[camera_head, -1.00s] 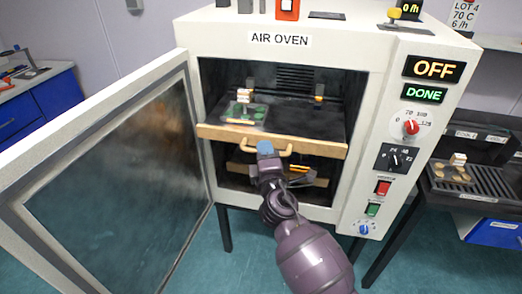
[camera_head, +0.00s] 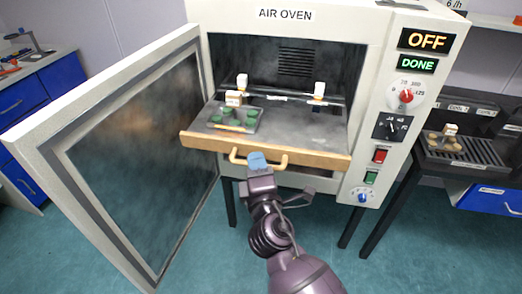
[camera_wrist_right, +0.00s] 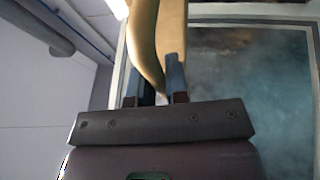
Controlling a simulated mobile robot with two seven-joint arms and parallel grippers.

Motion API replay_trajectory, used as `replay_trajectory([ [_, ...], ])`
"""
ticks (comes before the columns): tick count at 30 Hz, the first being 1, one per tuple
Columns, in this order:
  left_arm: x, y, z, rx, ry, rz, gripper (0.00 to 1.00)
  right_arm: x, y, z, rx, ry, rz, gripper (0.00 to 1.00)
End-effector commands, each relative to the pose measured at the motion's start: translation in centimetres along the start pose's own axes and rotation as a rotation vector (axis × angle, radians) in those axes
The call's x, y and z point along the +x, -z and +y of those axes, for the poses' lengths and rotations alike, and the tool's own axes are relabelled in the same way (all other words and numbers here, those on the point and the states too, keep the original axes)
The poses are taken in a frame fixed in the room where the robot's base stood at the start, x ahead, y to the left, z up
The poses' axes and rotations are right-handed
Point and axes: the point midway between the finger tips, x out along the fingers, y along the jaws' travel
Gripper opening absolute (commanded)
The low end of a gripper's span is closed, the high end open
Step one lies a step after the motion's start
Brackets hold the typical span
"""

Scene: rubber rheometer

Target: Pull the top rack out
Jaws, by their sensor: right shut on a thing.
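The top rack (camera_head: 300,128) is a grey shelf with a wooden front bar (camera_head: 310,157), and it sticks out of the front of the air oven (camera_head: 375,40). A tan handle (camera_head: 282,161) is fixed to the bar. My right gripper (camera_head: 257,163) is shut on the handle near its left-middle part; the handle also shows between the fingers in the right wrist view (camera_wrist_right: 148,50). A tray with green pieces (camera_head: 238,117) and a small tan block rests on the rack's left part. My left gripper is not in view.
The oven door (camera_head: 140,150) stands wide open on the left. The oven panel reads OFF and DONE. A side table with a black slatted rack (camera_head: 470,150) stands at the right. A blue cabinet (camera_head: 40,110) is at the far left. The floor in front is clear.

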Motion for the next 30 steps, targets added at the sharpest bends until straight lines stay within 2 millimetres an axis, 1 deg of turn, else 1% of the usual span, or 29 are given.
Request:
replay_trajectory([
  [1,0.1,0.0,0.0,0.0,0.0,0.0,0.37,-0.7,0.3,0.0,0.003,0.003,0.0,0.0],
  [3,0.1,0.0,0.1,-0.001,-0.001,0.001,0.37,-1.5,0.6,0.2,0.003,0.002,0.0,0.0],
  [9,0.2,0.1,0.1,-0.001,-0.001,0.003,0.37,-2.7,1.1,0.5,0.001,0.001,0.0,0.0],
  [22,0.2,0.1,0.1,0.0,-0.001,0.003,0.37,-3.0,1.3,0.6,0.0,0.0,0.001,0.0],
  [23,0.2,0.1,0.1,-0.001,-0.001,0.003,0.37,-3.0,1.3,0.6,0.0,0.0,0.001,0.16],
  [27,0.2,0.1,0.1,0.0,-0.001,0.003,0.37,-3.0,1.3,0.6,0.0,0.0,0.001,0.38],
  [28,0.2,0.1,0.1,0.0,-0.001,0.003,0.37,-3.0,1.3,0.6,0.0,0.0,0.0,0.4],
  [30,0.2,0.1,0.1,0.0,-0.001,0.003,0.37,-3.0,1.3,0.6,0.0,0.0,0.0,0.4],
])
